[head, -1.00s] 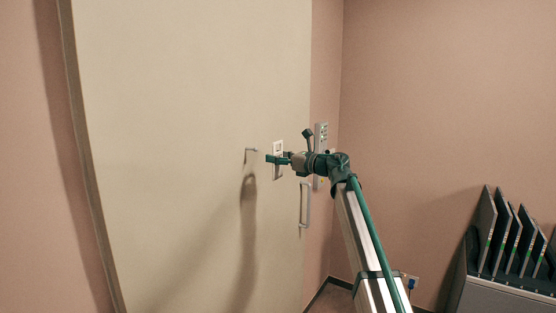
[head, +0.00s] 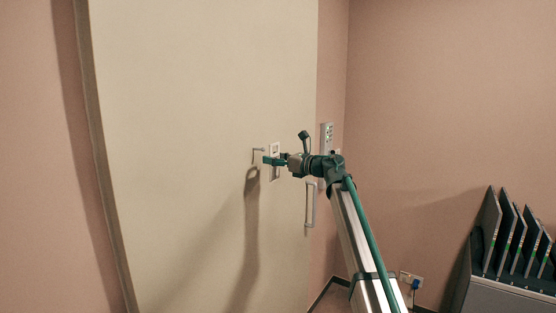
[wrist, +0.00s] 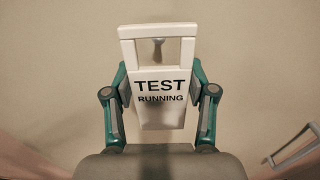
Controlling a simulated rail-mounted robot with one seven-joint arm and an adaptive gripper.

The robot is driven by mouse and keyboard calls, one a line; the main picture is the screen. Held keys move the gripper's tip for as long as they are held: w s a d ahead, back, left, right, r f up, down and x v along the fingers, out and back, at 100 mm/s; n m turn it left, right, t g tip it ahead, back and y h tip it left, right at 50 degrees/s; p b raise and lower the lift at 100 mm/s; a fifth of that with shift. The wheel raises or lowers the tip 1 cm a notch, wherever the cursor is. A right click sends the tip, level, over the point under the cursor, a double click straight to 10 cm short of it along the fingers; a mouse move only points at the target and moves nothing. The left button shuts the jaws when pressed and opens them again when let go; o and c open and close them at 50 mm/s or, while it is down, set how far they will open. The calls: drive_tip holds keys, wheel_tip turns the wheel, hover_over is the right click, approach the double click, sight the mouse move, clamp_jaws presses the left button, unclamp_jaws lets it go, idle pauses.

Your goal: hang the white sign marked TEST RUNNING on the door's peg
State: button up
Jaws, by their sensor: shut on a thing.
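The white sign (wrist: 161,104) marked TEST RUNNING is upright in the wrist view, with an open rectangular loop at its top. My gripper (wrist: 160,97) is shut on the sign's sides. The door's peg (wrist: 158,46) shows through the loop's opening; whether it reaches into the loop or stays behind it, I cannot tell. In the head view the peg (head: 257,151) sticks out from the door just left of the sign (head: 275,148).
The large cream door (head: 190,120) fills the left and middle. A vertical door handle (head: 310,205) lies below and right of the gripper. A wall panel (head: 326,135) is beside the door. A rack of dark panels (head: 508,240) stands at the lower right.

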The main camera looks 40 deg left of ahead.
sight(254, 158)
drive_tip(key=shift+s+a+f, duration=0.1)
drive_tip(key=shift+a, duration=1.2)
drive_tip(key=shift+s+a+f, duration=0.1)
drive_tip(key=shift+a, duration=1.15)
drive_tip(key=shift+a+f, duration=0.4)
drive_tip(key=shift+a, duration=0.35)
drive_tip(key=o, duration=1)
drive_tip(key=shift+d, duration=0.1)
drive_tip(key=d, duration=1.2)
drive_tip(key=shift+w, duration=0.4)
